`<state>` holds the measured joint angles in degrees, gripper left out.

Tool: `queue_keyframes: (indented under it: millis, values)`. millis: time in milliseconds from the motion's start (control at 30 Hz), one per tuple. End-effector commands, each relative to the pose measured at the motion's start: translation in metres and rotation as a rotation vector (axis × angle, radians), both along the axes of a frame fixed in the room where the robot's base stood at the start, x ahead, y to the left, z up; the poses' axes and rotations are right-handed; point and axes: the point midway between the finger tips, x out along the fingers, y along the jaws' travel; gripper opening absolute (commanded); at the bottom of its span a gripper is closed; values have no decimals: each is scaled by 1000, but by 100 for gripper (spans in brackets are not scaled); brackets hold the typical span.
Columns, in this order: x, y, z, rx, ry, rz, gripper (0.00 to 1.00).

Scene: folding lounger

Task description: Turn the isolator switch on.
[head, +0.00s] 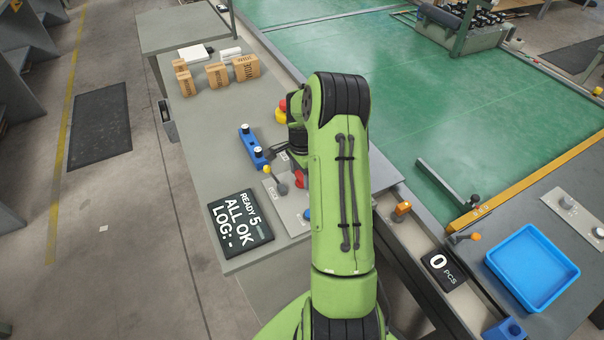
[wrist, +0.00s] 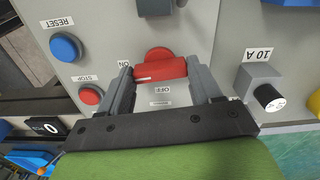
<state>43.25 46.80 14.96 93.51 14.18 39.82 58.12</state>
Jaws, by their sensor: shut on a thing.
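The isolator switch is a red rotary handle (wrist: 160,70) on a grey panel (wrist: 200,30). In the wrist view its bar lies nearly level across the picture, tilted slightly. An ON label (wrist: 124,65) is beside its left end and an OFF label (wrist: 163,90) is below it. My gripper (wrist: 160,76) is shut on the handle, one finger at each end of the bar.
Blue RESET (wrist: 65,47) and red STOP (wrist: 90,95) buttons are left of the gripper in the wrist view; a 10 A knob unit (wrist: 262,90) is close on the right. The head view shows a display (head: 240,222), boxes (head: 218,75) and a blue tray (head: 532,266).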

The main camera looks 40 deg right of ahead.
Motion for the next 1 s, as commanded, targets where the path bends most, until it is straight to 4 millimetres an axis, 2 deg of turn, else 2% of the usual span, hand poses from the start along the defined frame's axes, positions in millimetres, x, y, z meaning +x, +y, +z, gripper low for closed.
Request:
queue_keyframes:
  millis: [300, 800, 833, 1000]
  values:
    - [1, -1, 1, -1, -2, -107, 33]
    - [1, -1, 1, -2, -3, -126, 33]
    - [1, -1, 1, -2, -3, -126, 65]
    - [0, 0, 1, -1, -2, -125, 89]
